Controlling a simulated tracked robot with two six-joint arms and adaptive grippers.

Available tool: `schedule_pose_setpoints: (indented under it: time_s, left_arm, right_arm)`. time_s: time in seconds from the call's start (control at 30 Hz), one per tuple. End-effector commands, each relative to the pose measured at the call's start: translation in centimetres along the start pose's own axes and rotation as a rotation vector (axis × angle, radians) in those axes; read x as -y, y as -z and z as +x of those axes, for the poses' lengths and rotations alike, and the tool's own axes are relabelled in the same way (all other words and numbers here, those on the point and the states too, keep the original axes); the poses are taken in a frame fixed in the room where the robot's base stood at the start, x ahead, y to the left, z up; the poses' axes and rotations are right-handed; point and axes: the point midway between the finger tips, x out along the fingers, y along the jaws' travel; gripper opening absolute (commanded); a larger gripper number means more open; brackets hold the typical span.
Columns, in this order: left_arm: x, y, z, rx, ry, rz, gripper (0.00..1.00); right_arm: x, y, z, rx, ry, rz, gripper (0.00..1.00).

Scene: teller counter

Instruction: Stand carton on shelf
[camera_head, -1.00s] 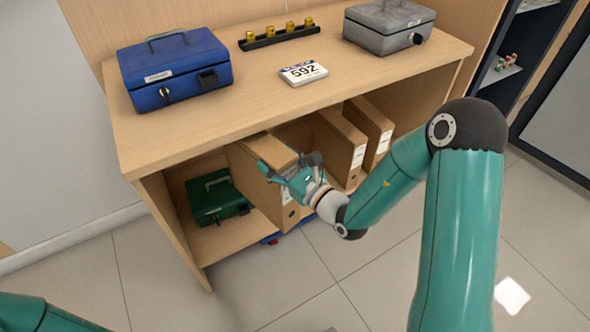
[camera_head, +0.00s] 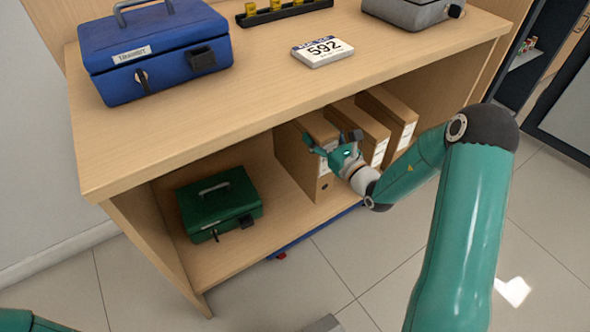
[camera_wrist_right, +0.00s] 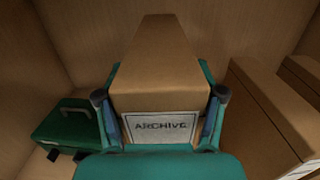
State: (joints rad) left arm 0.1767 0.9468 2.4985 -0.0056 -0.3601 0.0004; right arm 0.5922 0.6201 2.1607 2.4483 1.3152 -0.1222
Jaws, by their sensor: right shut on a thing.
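The brown carton (camera_head: 293,158) stands about upright in the lower shelf bay, left of two similar cartons. In the right wrist view the carton (camera_wrist_right: 160,62) shows a white label reading ARCHIVE. My right gripper (camera_head: 332,142) is shut on it from the front, with a finger on each side; the gripper also shows in the wrist view (camera_wrist_right: 160,97). The shelf board (camera_head: 276,212) is below the carton. I cannot tell whether its base touches the board. My left gripper is out of view.
Two cartons (camera_head: 362,132) (camera_head: 393,110) stand to the right. A green cash box (camera_head: 219,205) sits at left, with bare board between it and the held carton.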

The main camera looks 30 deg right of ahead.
Motion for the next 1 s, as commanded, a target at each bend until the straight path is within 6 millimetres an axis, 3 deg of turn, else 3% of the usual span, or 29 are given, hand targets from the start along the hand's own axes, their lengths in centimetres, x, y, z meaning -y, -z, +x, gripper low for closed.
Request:
schedule_pose_setpoints:
  time_s: [0.4, 0.63, 0.9, 1.0]
  left_arm:
    - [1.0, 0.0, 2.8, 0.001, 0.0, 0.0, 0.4]
    - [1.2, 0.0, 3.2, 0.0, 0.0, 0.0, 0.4]
    - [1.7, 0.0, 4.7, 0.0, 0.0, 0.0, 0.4]
    - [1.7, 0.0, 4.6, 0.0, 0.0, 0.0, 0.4]
  right_arm:
    - [-0.3, 5.7, 0.5, 0.009, -0.011, -0.002, 0.0]
    - [-0.5, 7.0, 0.6, 0.01, -0.016, -0.003, 0.0]
    - [-0.5, 10.1, 0.4, 0.009, -0.016, -0.003, 0.0]
    - [-0.5, 10.2, 0.5, 0.011, -0.016, -0.004, 0.0]
